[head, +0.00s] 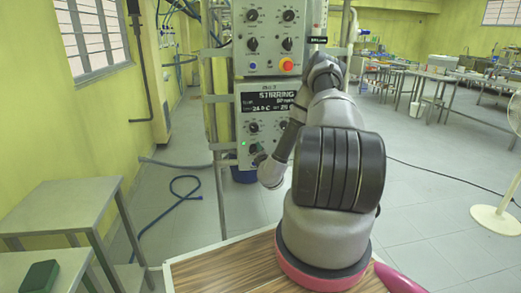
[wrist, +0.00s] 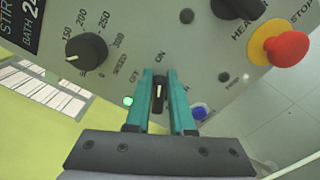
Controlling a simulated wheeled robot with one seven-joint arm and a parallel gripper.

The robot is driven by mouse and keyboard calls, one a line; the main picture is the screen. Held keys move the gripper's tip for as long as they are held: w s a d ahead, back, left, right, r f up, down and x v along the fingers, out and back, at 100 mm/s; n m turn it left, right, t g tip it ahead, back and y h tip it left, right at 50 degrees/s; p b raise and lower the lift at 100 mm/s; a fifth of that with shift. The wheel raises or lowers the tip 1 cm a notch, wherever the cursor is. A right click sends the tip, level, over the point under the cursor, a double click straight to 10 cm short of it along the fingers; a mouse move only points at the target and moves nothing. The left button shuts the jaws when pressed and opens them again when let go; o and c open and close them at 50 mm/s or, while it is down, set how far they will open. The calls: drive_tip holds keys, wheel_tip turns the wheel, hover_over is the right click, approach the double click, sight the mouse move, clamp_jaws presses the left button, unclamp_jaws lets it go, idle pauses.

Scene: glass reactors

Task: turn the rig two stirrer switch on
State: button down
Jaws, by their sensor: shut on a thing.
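In the wrist view my gripper (wrist: 160,78) has its two teal fingers closed on the small black stirrer switch (wrist: 159,93), one finger on each side. The switch's white pointer line points up towards the ON label; the OFF label is to its left. A green lamp (wrist: 128,101) is lit left of the switch. In the head view the lower control box (head: 245,128) has a display (head: 267,101) reading STIRRING, and a green light glows at its lower left. My arm hides the right part of this box and my gripper there.
In the wrist view a black speed dial (wrist: 86,54), a red stop button (wrist: 286,48) and a blue button (wrist: 199,111) surround the switch. In the head view an upper control box (head: 270,35) sits above.

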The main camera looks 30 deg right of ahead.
drive_tip(key=shift+s+a+f, duration=0.15)
drive_tip(key=shift+a+f, duration=0.15)
drive_tip(key=shift+a, duration=0.05)
drive_tip(key=c, duration=0.8)
unclamp_jaws()
drive_tip(key=shift+d+r, duration=0.1)
drive_tip(key=shift+r, duration=0.05)
drive_tip(key=v, duration=1)
drive_tip(key=shift+s, duration=0.35)
